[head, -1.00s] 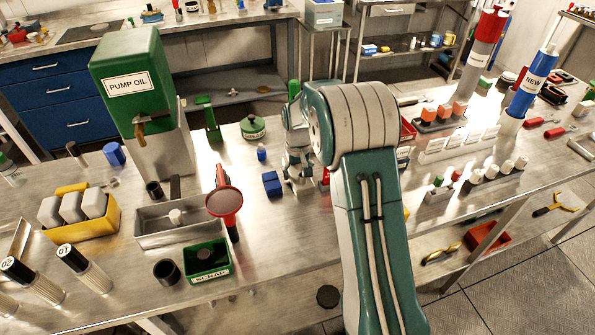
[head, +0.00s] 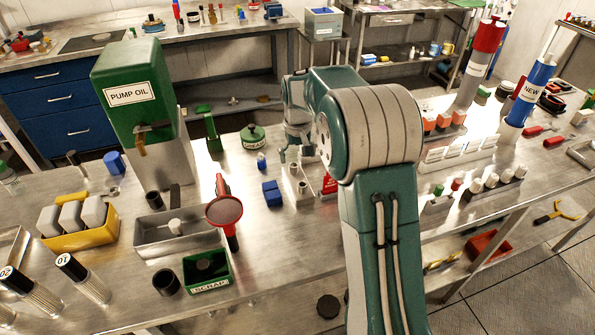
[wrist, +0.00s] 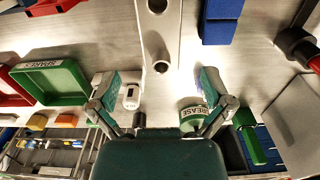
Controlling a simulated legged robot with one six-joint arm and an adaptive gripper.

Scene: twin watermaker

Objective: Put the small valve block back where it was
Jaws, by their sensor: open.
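My gripper (wrist: 158,88) is open and empty, its two fingers wide apart in the wrist view. In the head view my gripper (head: 296,152) is partly hidden by my own arm. A grey metal block with round holes (wrist: 157,35) lies ahead of the fingers in the wrist view, apart from both. It looks like the valve block, but I cannot be sure. In the head view this grey block (head: 301,186) stands on the bench just in front of the gripper. A blue block (head: 271,193) lies left of it and also shows in the wrist view (wrist: 222,20).
A red item (head: 328,184) is close right of the grey block. A green grease pot (head: 253,137) and a small blue-capped bottle (head: 261,161) stand behind left. A red-headed tool (head: 224,209), grey tray (head: 160,238) and green scrap bin (head: 207,270) lie front left.

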